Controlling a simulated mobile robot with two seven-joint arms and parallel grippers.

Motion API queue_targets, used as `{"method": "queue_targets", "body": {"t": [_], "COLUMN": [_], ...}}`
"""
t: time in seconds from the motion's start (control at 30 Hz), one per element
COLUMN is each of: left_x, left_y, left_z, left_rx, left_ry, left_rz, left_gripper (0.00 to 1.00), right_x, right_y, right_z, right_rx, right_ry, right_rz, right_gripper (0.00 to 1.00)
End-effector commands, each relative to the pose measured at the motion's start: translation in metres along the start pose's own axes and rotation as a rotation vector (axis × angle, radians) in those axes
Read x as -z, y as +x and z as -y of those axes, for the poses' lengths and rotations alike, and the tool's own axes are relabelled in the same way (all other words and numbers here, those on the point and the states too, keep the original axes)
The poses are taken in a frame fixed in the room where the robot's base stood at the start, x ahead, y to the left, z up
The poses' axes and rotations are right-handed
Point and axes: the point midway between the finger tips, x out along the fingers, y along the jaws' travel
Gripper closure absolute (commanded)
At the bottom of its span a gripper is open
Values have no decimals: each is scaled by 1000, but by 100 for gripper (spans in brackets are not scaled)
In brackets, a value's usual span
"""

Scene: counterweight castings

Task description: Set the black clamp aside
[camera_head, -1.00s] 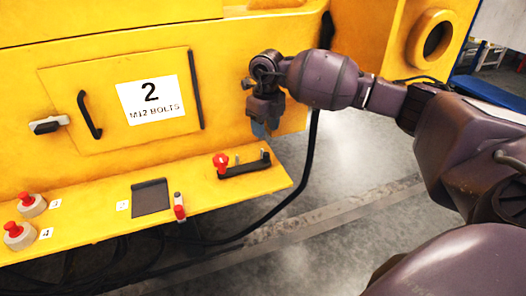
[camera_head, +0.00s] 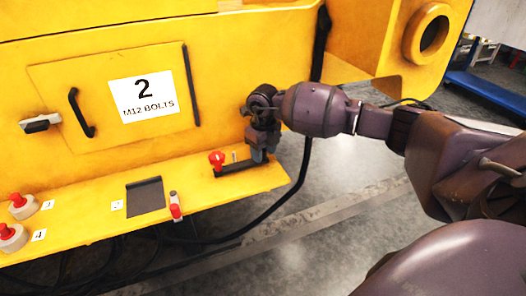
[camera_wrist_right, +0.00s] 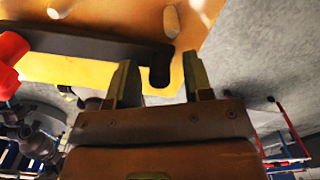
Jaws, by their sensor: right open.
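The black clamp (camera_head: 236,167) is a dark bar with a red knob (camera_head: 216,160) at its left end. It lies on the yellow ledge below the door. My right gripper (camera_head: 258,155) is open, pointing down at the clamp's right end. In the right wrist view, the clamp's bar (camera_wrist_right: 90,45) comes in from the left, and its bent end lies between the two open fingers (camera_wrist_right: 161,72). I cannot tell whether the fingers touch it. My left gripper is out of view.
The yellow ledge (camera_head: 90,215) also holds a dark square plate (camera_head: 145,197), a small red-tipped part (camera_head: 175,207) and red-topped knobs (camera_head: 18,204) at the left. A door labelled 2 M12 BOLTS (camera_head: 142,97) stands behind. A black cable hangs right of the ledge.

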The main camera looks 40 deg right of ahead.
Motion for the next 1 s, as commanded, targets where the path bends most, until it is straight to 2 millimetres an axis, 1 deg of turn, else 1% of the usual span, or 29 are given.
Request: {"method": "queue_targets", "body": {"t": [0.23,0.27,0.5,0.57,0.83,1.0], "left_x": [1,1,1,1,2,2], "left_y": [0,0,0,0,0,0], "left_z": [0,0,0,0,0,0], "left_rx": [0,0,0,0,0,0], "left_ry": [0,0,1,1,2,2], "left_rz": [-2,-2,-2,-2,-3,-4], "left_gripper": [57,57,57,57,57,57], "right_x": [0,0,0,0,-1,-7], "right_y": [1,1,1,0,0,0], "right_z": [0,0,0,0,-2,-13], "right_rx": [0,0,-1,-1,-1,-2], "right_ry": [0,0,-1,-1,1,18], "right_rz": [0,0,0,0,1,2], "right_gripper": [53,55,92,100,100,100]}}
